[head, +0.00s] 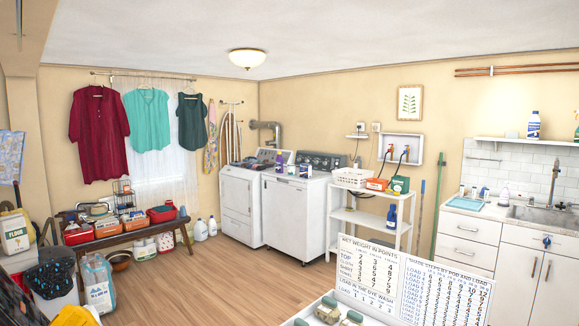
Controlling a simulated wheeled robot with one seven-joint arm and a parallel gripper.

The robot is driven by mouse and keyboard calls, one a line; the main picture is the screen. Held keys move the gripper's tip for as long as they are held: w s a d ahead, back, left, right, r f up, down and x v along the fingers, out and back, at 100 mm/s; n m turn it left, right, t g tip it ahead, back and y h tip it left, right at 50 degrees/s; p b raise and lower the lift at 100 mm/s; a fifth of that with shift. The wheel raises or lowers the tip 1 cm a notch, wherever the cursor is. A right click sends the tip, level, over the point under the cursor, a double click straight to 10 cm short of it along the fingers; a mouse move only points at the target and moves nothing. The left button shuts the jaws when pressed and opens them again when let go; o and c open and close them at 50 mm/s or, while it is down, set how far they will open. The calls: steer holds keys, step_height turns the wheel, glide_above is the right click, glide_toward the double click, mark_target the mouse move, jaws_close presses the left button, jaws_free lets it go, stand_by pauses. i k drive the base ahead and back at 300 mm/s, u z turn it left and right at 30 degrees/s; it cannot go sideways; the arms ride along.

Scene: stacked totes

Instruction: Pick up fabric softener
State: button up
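Several bottles are in the head view, but no label is readable enough to say which is the fabric softener. A purple bottle (303,171) and small containers stand on the white washer and dryer tops. A blue bottle (391,216) stands on the middle shelf of the white rack. A blue and white bottle (533,125) stands on the wall shelf at right. A large pale blue jug (97,284) stands on the floor at lower left. White jugs (206,229) stand by the dryer. My gripper is not in view.
The white washer (289,222) and the white rack (338,222) line the back wall. A bench (127,232) holds bins at left. A sign board (368,275) and white surface block the lower right. The wood floor (215,275) is clear in the middle.

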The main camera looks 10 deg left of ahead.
mark_target(279, 160)
steer(key=u, duration=1.45)
steer(key=i, duration=4)
steer(key=z, duration=1.3)
steer(key=i, duration=3.85)
